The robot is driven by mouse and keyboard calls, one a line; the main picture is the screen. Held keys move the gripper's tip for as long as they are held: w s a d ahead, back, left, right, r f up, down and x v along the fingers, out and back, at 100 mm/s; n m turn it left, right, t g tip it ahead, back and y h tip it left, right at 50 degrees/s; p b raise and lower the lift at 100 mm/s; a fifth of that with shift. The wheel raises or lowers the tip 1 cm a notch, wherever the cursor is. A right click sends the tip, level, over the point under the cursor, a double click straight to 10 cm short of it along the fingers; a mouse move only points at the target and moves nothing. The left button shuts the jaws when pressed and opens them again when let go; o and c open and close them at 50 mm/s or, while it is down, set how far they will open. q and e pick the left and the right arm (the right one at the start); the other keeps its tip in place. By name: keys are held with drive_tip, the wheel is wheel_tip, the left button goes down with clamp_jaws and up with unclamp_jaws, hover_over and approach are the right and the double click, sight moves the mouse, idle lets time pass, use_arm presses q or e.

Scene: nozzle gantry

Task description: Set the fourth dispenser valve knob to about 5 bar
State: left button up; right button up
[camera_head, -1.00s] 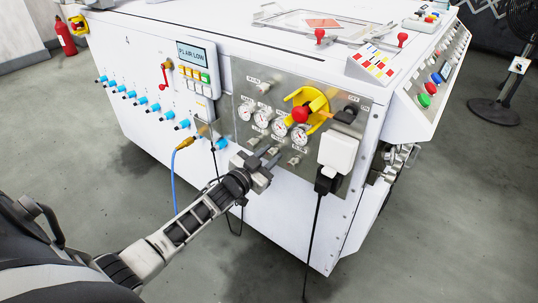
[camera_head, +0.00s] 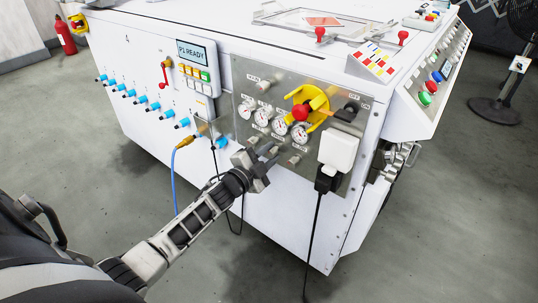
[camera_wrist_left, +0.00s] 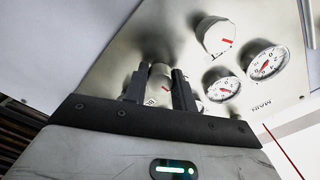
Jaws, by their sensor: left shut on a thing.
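My left gripper (camera_head: 269,154) reaches the metal valve panel (camera_head: 318,75) at its lower middle, below the row of round gauges (camera_head: 299,132). Its fingers are shut on a small silvery valve knob, which shows between them in the left wrist view (camera_wrist_left: 160,76). In the head view the fingers partly hide that knob, and I cannot tell its number in the row or its exact setting. Another valve knob (camera_head: 295,160) sits to the right of the fingers. A knob with a red mark (camera_wrist_left: 217,37) shows apart from the gripper in the wrist view. My right gripper is out of view.
A yellow handle with a red knob (camera_head: 301,113) projects above the gauges. A white plug (camera_head: 338,150) with a black cable stands to the right. A blue hose (camera_head: 175,180) hangs at the left. The small display (camera_head: 196,51) reads P1 READY.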

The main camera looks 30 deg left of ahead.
use_arm(q)
drive_tip(key=shift+f, duration=0.1)
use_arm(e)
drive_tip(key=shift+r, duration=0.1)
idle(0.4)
use_arm(q)
drive_tip(key=o, duration=1)
drive_tip(key=shift+s, duration=0.55)
drive_tip(key=shift+s+a+p, duration=0.2)
drive_tip(key=shift+s+p, duration=0.35)
drive_tip(key=shift+s, duration=1.95)
drive_tip(key=shift+s+a+p, duration=0.2)
drive_tip(key=shift+s+p, duration=0.3)
drive_tip(key=shift+s, duration=1.95)
drive_tip(key=shift+s+a+p, duration=0.2)
drive_tip(key=shift+s+p, duration=0.35)
drive_tip(key=shift+s, duration=1.95)
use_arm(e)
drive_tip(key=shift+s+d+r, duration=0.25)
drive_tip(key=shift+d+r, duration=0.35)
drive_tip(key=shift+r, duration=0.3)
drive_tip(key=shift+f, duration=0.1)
